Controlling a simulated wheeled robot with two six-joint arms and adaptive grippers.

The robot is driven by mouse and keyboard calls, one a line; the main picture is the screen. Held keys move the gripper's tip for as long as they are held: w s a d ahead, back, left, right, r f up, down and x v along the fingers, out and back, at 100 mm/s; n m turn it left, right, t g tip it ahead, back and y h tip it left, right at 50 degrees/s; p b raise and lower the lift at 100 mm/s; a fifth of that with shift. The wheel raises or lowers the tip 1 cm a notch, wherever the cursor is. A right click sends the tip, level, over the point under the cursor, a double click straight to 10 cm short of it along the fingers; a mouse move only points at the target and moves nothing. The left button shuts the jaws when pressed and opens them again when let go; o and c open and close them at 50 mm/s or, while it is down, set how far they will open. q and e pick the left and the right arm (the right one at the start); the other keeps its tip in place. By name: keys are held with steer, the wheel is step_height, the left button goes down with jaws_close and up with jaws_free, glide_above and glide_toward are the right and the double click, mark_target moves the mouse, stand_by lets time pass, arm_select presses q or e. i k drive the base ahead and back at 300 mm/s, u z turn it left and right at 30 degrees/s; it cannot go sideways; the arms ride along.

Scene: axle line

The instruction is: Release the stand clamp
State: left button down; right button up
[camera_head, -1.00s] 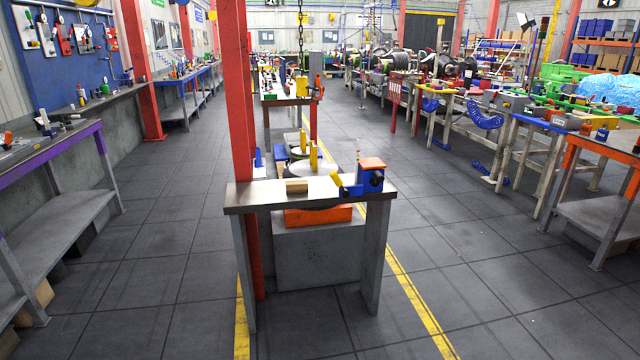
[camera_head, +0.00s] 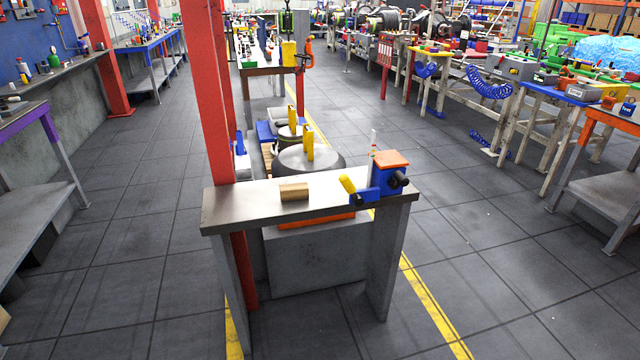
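A small bench-like stand (camera_head: 240,206) with a grey top stands ahead of me, near the middle of the view. On the right end of its top sits a blue clamp-like device (camera_head: 378,184) with an orange top plate, a black knob and a yellow handle (camera_head: 347,184). A tan block (camera_head: 294,192) lies on the left half of the top. Neither of my grippers is in view.
A red post (camera_head: 208,90) rises at the stand's left side. Behind the stand are grey round parts with yellow uprights (camera_head: 310,142). Yellow floor lines (camera_head: 432,301) run beside the stand. Benches line the left and right; the floor aisles between are open.

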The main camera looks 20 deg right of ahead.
mark_target(345, 180)
steer(key=z, duration=0.4)
steer(key=i, duration=0.85)
steer(key=z, duration=1.2)
steer(key=i, duration=0.45)
steer(key=z, duration=0.5)
